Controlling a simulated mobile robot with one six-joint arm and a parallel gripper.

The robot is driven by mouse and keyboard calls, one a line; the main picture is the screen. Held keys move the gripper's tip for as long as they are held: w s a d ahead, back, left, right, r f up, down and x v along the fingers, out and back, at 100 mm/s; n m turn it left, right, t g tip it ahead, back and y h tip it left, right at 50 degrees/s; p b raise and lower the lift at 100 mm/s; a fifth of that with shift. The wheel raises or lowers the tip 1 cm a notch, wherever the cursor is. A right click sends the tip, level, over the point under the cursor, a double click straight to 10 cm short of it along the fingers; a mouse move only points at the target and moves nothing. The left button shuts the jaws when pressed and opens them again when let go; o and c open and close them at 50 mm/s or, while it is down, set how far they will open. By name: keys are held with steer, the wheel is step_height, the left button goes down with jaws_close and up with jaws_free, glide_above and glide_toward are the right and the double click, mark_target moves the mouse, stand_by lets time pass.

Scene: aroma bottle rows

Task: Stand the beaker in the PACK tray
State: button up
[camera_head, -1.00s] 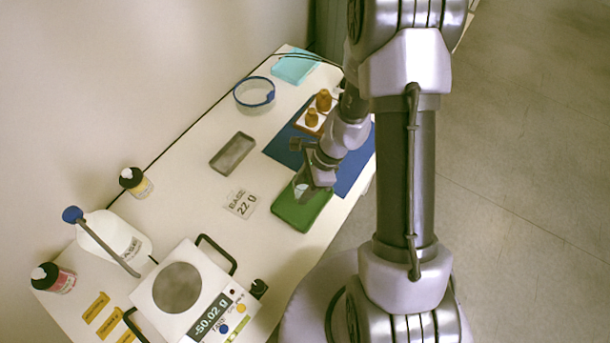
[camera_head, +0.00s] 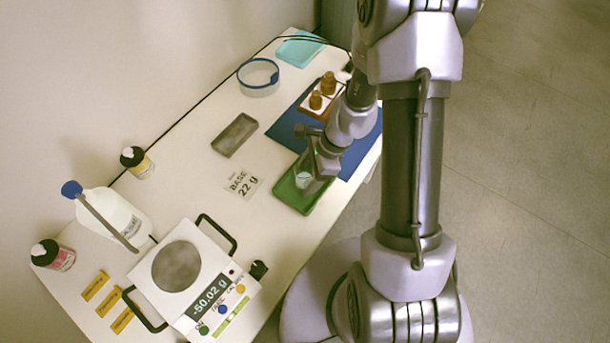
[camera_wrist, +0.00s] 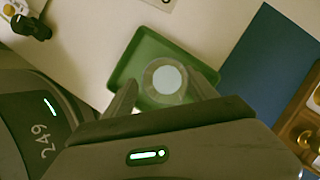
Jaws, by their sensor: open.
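The clear beaker (camera_head: 303,179) with pale contents stands upright in the green tray (camera_head: 292,204) near the table's front edge. In the wrist view the beaker (camera_wrist: 166,78) is seen from above, inside the green tray (camera_wrist: 140,50). My gripper (camera_head: 318,160) is over the tray, close to the beaker. In the wrist view my gripper (camera_wrist: 164,92) is open, with one finger on each side of the beaker and gaps showing between. No PACK lettering is readable on the green tray.
A blue mat (camera_head: 290,127) with a rack of brown-capped bottles (camera_head: 322,95) lies behind the tray. A grey tray (camera_head: 235,135), a BASE 22 g card (camera_head: 243,184) and a scale (camera_head: 190,275) reading -50.02 g are to the left. Table space around the card is clear.

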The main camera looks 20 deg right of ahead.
step_height(320, 180, up, 21)
steer(key=n+t+p, duration=0.1)
steer(key=n+p, duration=0.4)
steer(key=s+a+r+n+t+h, duration=0.1)
steer(key=s+a+r+n+t, duration=0.1)
steer(key=s+r+n, duration=0.3)
steer(key=s+a+r+n+t+h, duration=0.1)
steer(key=s+a+r+n+t, duration=0.1)
steer(key=s+r+n, duration=0.3)
step_height(320, 180, up, 6)
steer(key=s, duration=0.3)
steer(key=shift+a+n, duration=0.3)
step_height(320, 180, down, 3)
steer(key=b, duration=0.3)
steer(key=shift+f+b, duration=0.15)
steer(key=shift+b, duration=0.2)
